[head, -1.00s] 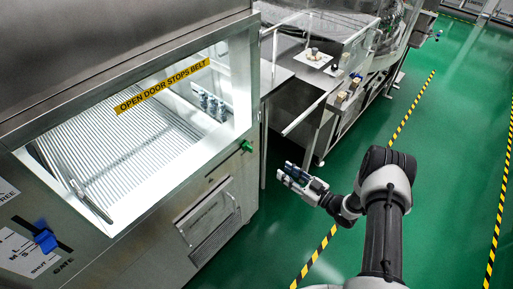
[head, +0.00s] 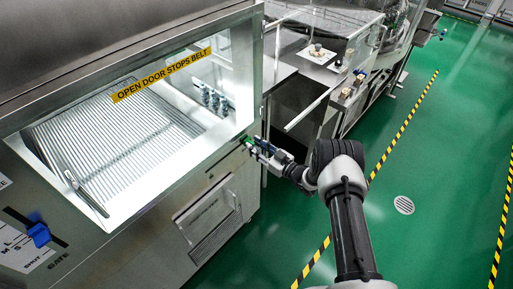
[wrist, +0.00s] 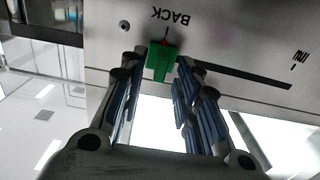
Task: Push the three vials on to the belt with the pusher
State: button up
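Several small grey vials (head: 213,98) stand in a row inside the cabinet, at the right end of the ribbed belt (head: 120,130). A green handle (head: 248,141) sits on the cabinet's front at its right corner. In the wrist view the green handle (wrist: 162,62) is at the BACK end of a dark slot; the other end is marked IN. My gripper (head: 256,146) is at this handle. In the wrist view its two fingers (wrist: 158,80) are spread, one on each side of the handle, with gaps visible. The pusher inside cannot be made out.
A window with a yellow strip, OPEN DOOR STOPS BELT (head: 162,75), fronts the cabinet. A blue gate handle (head: 38,234) sits in a slot at lower left. A steel bench (head: 328,65) stands behind at right. The green floor (head: 430,160) at right is free.

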jog(key=shift+c, duration=0.2)
grip_shut()
dwell(0.6)
